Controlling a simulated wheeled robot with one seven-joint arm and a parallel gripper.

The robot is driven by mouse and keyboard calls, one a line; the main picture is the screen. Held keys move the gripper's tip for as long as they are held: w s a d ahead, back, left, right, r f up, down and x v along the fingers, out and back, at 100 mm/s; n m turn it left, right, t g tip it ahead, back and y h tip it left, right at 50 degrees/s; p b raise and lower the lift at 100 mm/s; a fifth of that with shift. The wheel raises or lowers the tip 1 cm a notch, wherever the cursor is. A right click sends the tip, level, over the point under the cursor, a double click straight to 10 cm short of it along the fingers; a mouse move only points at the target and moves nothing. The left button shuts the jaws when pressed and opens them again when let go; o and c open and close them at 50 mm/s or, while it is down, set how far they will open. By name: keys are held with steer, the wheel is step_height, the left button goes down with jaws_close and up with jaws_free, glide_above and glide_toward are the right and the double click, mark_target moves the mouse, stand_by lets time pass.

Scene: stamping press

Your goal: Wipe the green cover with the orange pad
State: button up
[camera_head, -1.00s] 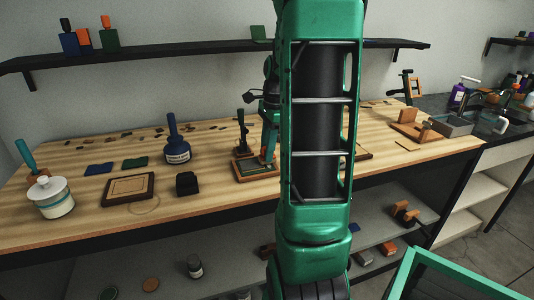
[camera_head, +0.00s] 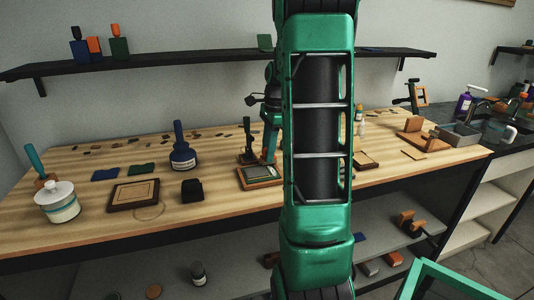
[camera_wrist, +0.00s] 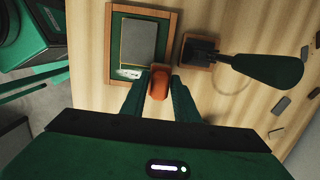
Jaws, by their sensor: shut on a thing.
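My gripper (camera_wrist: 160,98) is shut on the orange pad (camera_wrist: 159,84), which sits between its green fingertips in the wrist view. Just beyond the pad lies a wood-framed green cover (camera_wrist: 117,48) with a grey rectangle on it and whitish marks near its lower edge. The pad overlaps the frame's lower right corner in the picture; I cannot tell whether it touches. In the head view the framed cover (camera_head: 262,176) lies on the bench, partly hidden by my arm. The fingertips and pad are not clear there.
A dark-handled stamp (camera_wrist: 262,70) on a wooden base stands right of the frame in the wrist view. The bench's front strip is fairly clear.

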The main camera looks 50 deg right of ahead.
steer(key=shift+s+a+r, duration=0.1)
steer(key=shift+s+a, duration=0.3)
steer(key=shift+s, duration=0.3)
steer(key=shift+s+a+f, duration=0.1)
steer(key=shift+s+a, duration=0.35)
steer(key=shift+s, duration=0.2)
steer(key=shift+s+a+r, duration=0.1)
steer(key=shift+s+a, duration=0.3)
steer(key=shift+s, duration=0.3)
steer(key=shift+s+a, duration=0.55)
steer(key=shift+s, duration=0.3)
steer(key=shift+s+a, duration=0.5)
steer(key=shift+s, duration=0.35)
steer(key=shift+r, duration=2.9)
step_height(320, 180, up, 3)
